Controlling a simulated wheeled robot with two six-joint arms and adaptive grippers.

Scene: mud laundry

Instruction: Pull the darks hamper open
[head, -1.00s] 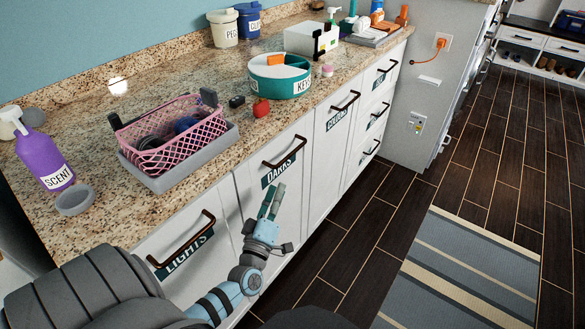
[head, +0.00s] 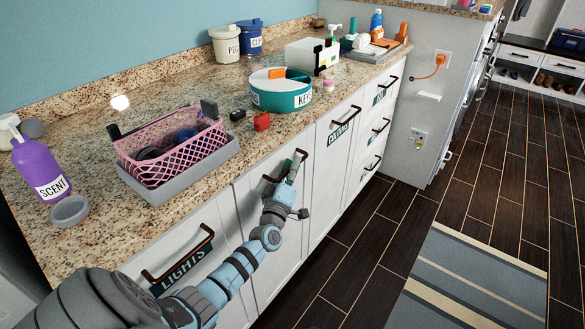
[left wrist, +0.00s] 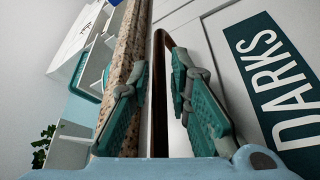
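The darks hamper is a white front (head: 292,245) in the counter's face and looks closed. Its dark bronze bar handle (head: 300,155) is near its top. In the left wrist view the handle (left wrist: 160,85) runs between the two teal fingers, with a visible gap on both sides. My left gripper (head: 286,180) is open around the handle and not clamped on it. The teal DARKS label (left wrist: 278,85) shows in the left wrist view; my gripper mostly hides it in the head view. My right gripper is not in view.
The lights hamper (head: 180,262) is to the left, the colors hamper (head: 338,160) to the right. The granite counter (head: 215,95) above holds a pink basket (head: 170,158), a teal caddy (head: 280,97) and a purple bottle (head: 38,165). The dark floor (head: 370,225) in front is clear.

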